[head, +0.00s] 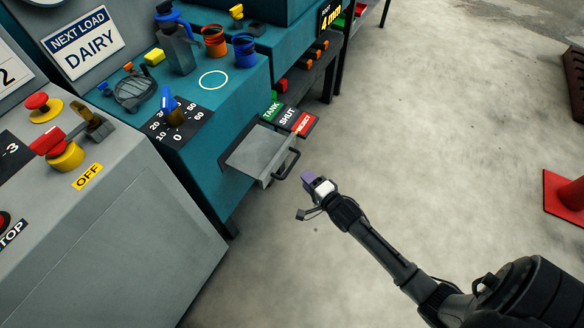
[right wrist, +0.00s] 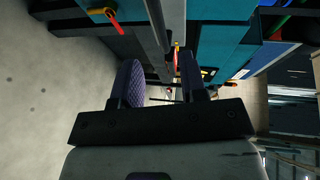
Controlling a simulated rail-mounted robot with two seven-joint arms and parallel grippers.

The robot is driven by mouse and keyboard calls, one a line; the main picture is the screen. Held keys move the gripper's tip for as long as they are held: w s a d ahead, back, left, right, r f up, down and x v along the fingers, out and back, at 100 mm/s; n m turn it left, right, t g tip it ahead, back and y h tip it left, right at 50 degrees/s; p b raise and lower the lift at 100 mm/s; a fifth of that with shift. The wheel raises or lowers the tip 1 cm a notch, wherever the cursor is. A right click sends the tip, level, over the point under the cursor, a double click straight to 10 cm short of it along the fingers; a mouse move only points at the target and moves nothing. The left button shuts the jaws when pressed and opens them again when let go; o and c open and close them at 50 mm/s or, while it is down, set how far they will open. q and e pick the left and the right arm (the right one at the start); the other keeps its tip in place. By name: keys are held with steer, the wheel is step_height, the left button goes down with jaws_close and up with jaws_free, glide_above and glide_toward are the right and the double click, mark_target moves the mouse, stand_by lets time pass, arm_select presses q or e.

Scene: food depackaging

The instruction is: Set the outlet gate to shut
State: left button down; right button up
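The outlet gate is a flat grey metal plate (head: 258,150) that juts out from the side of the teal cabinet. A black bar handle (head: 288,163) is on its outer end. Beside it are a green TANK label (head: 271,108), a dark SHUT label (head: 287,116) and a red REJECT label (head: 304,124). I cannot tell which label the gate lines up with. My right gripper (head: 309,181) is just right of and below the handle in the head view, apart from it. In the right wrist view its fingers (right wrist: 162,88) stand apart with nothing between them. My left gripper is out of view.
The teal cabinet (head: 225,95) carries a dial (head: 173,115) and coloured cups (head: 214,41). A grey console (head: 110,220) with red and yellow controls stands at left. A red cone (head: 572,194) is at far right. The floor (head: 420,120) between is clear.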

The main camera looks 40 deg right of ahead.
mark_target(292, 165)
steer(key=w+b, duration=0.1)
steer(key=w, duration=0.2)
steer(key=w+f+b, duration=0.1)
steer(key=w, duration=0.1)
steer(key=w+b, duration=0.1)
steer(key=w, duration=0.2)
steer(key=shift+w+d+f, duration=0.15)
steer(key=shift+w+f, duration=0.1)
steer(key=shift+w, duration=0.05)
steer(key=c, duration=0.7)
jaws_close()
